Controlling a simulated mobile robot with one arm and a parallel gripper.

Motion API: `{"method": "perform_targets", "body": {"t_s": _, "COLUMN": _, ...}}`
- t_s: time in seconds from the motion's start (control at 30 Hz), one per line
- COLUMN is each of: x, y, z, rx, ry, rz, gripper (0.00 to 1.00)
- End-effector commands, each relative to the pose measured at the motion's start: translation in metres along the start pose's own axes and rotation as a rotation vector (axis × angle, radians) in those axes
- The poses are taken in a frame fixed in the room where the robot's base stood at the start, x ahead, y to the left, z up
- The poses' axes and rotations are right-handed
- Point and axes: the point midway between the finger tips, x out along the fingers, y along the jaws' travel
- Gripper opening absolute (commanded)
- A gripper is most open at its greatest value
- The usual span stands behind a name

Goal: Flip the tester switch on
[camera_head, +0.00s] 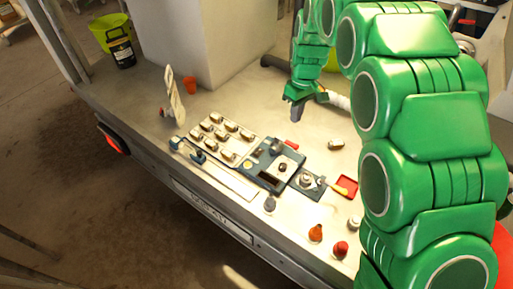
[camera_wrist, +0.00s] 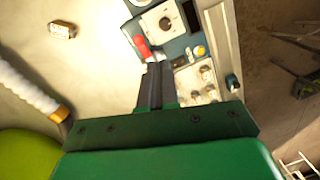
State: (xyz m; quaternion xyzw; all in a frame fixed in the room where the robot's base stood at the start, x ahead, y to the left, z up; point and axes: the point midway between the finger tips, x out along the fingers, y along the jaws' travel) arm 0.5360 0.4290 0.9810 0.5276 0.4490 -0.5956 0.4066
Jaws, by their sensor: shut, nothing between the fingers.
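The tester appears to be the blue-grey box (camera_head: 268,178) near the front edge of the trailer bed, with a pale panel and dark knob. A red handle-like part (camera_head: 291,144) is at its back edge. In the wrist view the box (camera_wrist: 181,46) is at top centre, with its dark knob (camera_wrist: 165,22), a yellow button (camera_wrist: 199,50) and the red part (camera_wrist: 141,46). My gripper (camera_head: 296,118) is shut and empty, pointing down behind the box. In the wrist view its fingers (camera_wrist: 154,72) appear just below the red part; contact cannot be told. Which part is the switch is unclear.
A tray of several small parts (camera_head: 213,152) lies left of the box. A smaller dark unit (camera_head: 305,182), a red tray (camera_head: 348,186) and red-topped items (camera_head: 316,233) are to the right. An orange cup (camera_head: 190,85) stands behind. The bed between is bare.

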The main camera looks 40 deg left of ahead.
Motion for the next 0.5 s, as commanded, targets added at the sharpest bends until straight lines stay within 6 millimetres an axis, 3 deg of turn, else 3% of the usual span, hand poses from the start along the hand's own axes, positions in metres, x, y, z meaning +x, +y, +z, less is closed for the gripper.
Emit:
{"method": "perform_targets", "body": {"t_s": 0.2, "x": 0.029, "y": -0.016, "z": -0.049, "rx": -0.111, "ry": 0.003, "rz": -0.004, "gripper": 0.0}}
{"method": "perform_targets", "body": {"t_s": 0.5, "x": 0.061, "y": -0.039, "z": -0.098, "rx": -0.232, "ry": 0.008, "rz": -0.008, "gripper": 0.0}}
